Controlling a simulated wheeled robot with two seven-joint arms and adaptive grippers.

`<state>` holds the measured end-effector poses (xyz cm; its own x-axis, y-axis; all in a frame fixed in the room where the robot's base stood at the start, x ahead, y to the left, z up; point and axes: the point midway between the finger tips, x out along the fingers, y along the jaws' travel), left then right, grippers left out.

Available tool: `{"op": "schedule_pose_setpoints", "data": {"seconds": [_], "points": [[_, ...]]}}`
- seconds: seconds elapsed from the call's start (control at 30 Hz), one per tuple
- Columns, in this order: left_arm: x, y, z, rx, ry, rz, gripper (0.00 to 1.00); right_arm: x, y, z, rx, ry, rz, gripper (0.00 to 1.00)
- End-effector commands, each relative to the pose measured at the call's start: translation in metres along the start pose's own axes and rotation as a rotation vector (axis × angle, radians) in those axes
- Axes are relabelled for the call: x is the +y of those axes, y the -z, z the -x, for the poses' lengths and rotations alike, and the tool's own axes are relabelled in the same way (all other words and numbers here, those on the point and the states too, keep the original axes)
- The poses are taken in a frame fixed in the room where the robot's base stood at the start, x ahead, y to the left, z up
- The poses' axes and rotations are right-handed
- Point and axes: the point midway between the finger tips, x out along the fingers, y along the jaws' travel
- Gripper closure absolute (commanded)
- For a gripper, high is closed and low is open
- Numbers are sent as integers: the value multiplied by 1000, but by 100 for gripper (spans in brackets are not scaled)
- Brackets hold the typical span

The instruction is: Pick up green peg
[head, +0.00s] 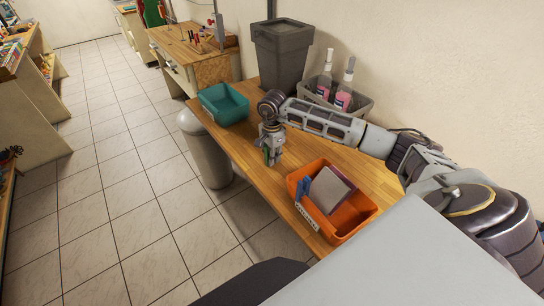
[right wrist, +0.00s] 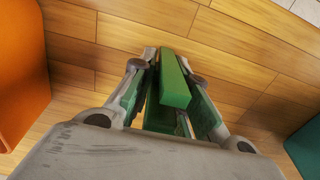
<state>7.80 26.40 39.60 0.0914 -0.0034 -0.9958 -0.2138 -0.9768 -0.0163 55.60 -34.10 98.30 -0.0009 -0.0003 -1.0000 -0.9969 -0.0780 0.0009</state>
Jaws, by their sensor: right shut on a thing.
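The green peg (right wrist: 173,82) is a long square-sided bar between the fingers of my right gripper (right wrist: 168,90) in the right wrist view. My right gripper (head: 270,155) is shut on it. In the head view the gripper points down over the wooden table (head: 236,152), between the teal bin and the orange bin, and a bit of green shows at its fingers. I cannot tell whether the peg touches the table. My left gripper is not in view.
An orange bin (head: 364,207) holding a grey-purple block and a blue item stands at the near right. A teal bin (head: 225,115) stands at the far left edge. A grey bin (head: 284,50) and a grey caddy (head: 364,107) with pink bottles stand along the wall.

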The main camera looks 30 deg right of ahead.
Motion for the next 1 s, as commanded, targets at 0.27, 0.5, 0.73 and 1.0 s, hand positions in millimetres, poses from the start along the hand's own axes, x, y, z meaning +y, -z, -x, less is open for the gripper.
{"op": "schedule_pose_setpoints", "data": {"seconds": [0.27, 0.5, 0.73, 1.0], "points": [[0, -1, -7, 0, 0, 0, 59, -1, 0, 25, 0, 4, 1, 95], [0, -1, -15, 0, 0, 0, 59, -1, 0, 58, 0, 4, -1, 95], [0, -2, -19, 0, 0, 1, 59, -1, 0, 84, 0, 3, 0, 95], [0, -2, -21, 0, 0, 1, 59, 0, 0, 96, -1, 1, 1, 95]]}}
